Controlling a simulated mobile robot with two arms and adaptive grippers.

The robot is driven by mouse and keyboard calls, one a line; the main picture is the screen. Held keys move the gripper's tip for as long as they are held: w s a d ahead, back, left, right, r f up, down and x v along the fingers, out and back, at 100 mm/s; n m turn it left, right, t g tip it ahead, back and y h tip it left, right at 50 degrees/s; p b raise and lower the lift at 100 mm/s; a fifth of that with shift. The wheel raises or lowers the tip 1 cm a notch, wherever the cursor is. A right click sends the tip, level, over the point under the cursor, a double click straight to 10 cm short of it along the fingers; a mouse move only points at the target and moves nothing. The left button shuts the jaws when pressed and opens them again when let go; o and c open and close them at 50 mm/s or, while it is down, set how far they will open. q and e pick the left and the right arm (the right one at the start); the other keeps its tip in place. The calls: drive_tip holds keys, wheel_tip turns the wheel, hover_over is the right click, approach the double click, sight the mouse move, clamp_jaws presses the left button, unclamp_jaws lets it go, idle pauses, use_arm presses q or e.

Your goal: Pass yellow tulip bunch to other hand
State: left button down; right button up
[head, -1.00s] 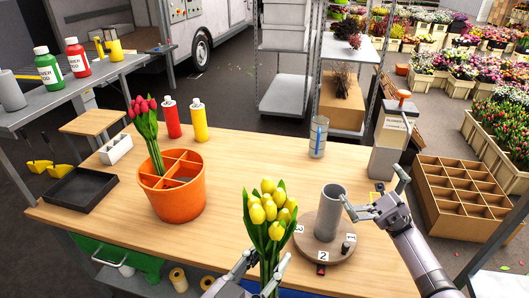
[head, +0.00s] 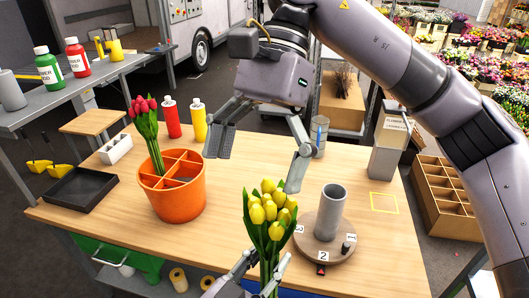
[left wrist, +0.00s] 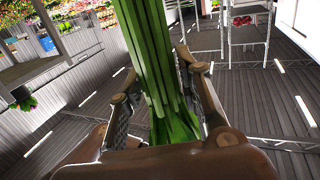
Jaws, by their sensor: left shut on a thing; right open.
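The yellow tulip bunch (head: 268,212) stands upright at the front edge of the table in the head view, blooms up. My left gripper (head: 262,277) is shut on its stems low down. The left wrist view shows the green stems (left wrist: 160,75) between the two fingers (left wrist: 158,115). My right gripper (head: 255,165) is open and empty, its fingers spread wide and pointing down. In the picture it lies just above the blooms; the exact gap in depth cannot be told.
An orange divided pot (head: 172,203) with red tulips (head: 146,125) stands left. A round turntable (head: 325,248) carrying a grey cylinder (head: 331,210) is close on the right. Red (head: 171,120) and yellow (head: 198,122) bottles stand behind.

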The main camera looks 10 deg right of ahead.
drive_tip(key=t, duration=0.1)
drive_tip(key=n+t+h, duration=0.1)
drive_tip(key=h, duration=0.1)
drive_tip(key=shift+s+d+r+n+t, duration=0.1)
drive_tip(key=shift+d+r+n+t, duration=0.2)
drive_tip(key=shift+d+t, duration=0.1)
drive_tip(key=shift+w+d+r+n+t+h, duration=0.1)
drive_tip(key=shift+w+d+n+t+h, duration=0.15)
drive_tip(key=shift+d+n+t+h, duration=0.4)
drive_tip(key=shift+t, duration=0.35)
wheel_tip(320, 180, down, 12)
drive_tip(key=shift+a+r, duration=0.1)
drive_tip(key=shift+c, duration=0.5)
use_arm(q)
drive_tip(key=shift+s+d+r, duration=0.1)
drive_tip(key=shift+r, duration=0.1)
use_arm(e)
drive_tip(key=shift+w+a, duration=0.1)
drive_tip(key=shift+w, duration=0.05)
drive_tip(key=c, duration=1.3)
use_arm(q)
drive_tip(key=c, duration=1.1)
unclamp_jaws()
use_arm(e)
drive_tip(key=shift+c, duration=0.5)
